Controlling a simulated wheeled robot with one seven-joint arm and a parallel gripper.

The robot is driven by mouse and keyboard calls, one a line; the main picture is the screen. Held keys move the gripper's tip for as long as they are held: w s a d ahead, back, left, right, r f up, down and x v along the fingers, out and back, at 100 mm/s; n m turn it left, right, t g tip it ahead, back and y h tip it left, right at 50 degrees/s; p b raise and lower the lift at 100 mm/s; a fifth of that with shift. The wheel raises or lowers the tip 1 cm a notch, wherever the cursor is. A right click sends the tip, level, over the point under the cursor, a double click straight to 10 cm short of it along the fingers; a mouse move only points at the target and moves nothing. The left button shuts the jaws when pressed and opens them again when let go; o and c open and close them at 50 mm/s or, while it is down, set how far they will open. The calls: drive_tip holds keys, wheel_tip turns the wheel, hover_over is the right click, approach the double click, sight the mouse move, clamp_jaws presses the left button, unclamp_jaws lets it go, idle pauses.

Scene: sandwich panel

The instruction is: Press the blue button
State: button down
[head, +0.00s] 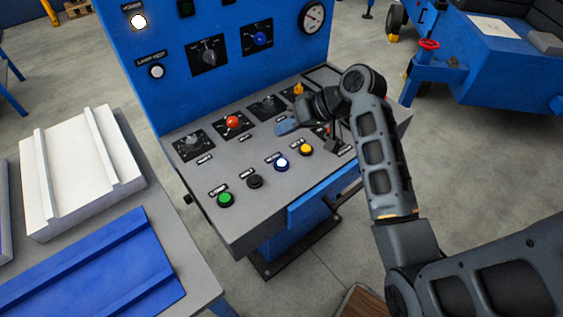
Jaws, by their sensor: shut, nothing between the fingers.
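The blue button (281,163) is on the front row of the sloped grey control panel (235,172), between a black button and a yellow one. It has a blue rim, and its middle looks bright white. My gripper (282,127) is shut and empty. It is over the panel behind the blue button, apart from it in the picture. Its exact height above the panel is hard to tell. The blue button is not covered by my arm.
A green button (225,199), black button (254,181) and yellow button (306,149) share the front row. Rotary knobs, one red (233,122), stand behind. A table with white (80,170) and blue panels (95,265) is at left. A blue machine (490,65) stands at right.

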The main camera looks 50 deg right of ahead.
drive_tip(key=shift+f, duration=0.1)
idle(0.3)
drive_tip(key=b, duration=0.8)
hover_over(285, 163)
wheel_tip(285, 163, down, 6)
drive_tip(key=shift+f, duration=1.3)
drive_tip(key=shift+f, duration=0.15)
idle(0.5)
drive_tip(key=shift+f, duration=0.25)
drive_tip(key=shift+f, duration=0.45)
idle(0.9)
drive_tip(key=shift+r+p, duration=0.85)
drive_tip(key=shift+r, duration=0.05)
